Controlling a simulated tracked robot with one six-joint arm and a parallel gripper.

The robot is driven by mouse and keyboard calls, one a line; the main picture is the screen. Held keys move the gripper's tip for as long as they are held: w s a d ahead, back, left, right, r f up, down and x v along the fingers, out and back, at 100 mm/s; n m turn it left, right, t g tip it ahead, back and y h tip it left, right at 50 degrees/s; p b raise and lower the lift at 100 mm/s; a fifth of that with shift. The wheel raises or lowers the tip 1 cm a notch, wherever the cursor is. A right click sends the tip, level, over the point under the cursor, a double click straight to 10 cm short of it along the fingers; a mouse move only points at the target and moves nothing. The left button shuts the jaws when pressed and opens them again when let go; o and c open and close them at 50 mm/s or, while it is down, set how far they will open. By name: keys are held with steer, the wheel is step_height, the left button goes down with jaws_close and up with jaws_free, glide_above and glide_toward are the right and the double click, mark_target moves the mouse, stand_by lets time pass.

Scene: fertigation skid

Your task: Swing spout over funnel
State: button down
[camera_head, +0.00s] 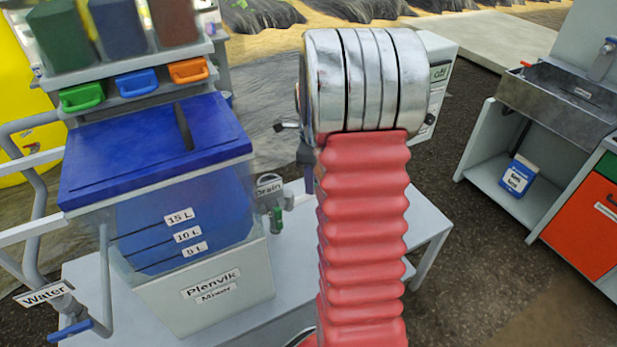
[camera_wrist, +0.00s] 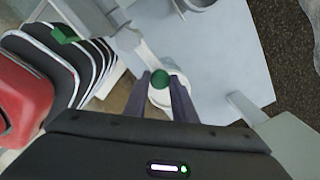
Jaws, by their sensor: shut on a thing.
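In the wrist view my gripper (camera_wrist: 160,82) has its two dark purple fingers on either side of a round green knob (camera_wrist: 160,79) and is shut on it. The knob sits on a pale round part above a light grey surface. I cannot tell whether it belongs to the spout. A grey round rim (camera_wrist: 190,4) is cut off at the top of the wrist view; I cannot tell whether it is the funnel. In the head view my arm hides most of my gripper, and only a bit of purple finger (camera_head: 305,160) shows. No spout or funnel is clearly seen there.
The Plenvik mixer tank (camera_head: 205,295) with a blue lid (camera_head: 120,150) stands left of my arm on a grey bench (camera_head: 425,222). A green drain valve (camera_head: 277,218) is beside it. A switch box (camera_head: 440,75) stands behind my arm. A sink (camera_head: 560,95) is at right.

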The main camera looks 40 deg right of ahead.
steer(key=shift+s+m, duration=0.2)
steer(key=shift+m, duration=0.2)
steer(key=shift+a, duration=0.1)
steer(key=c, duration=1.5)
jaws_free()
steer(key=shift+o, duration=0.2)
steer(key=shift+r, duration=0.1)
step_height(320, 180, up, 14)
steer(key=shift+f, duration=0.2)
steer(key=shift+s, duration=0.2)
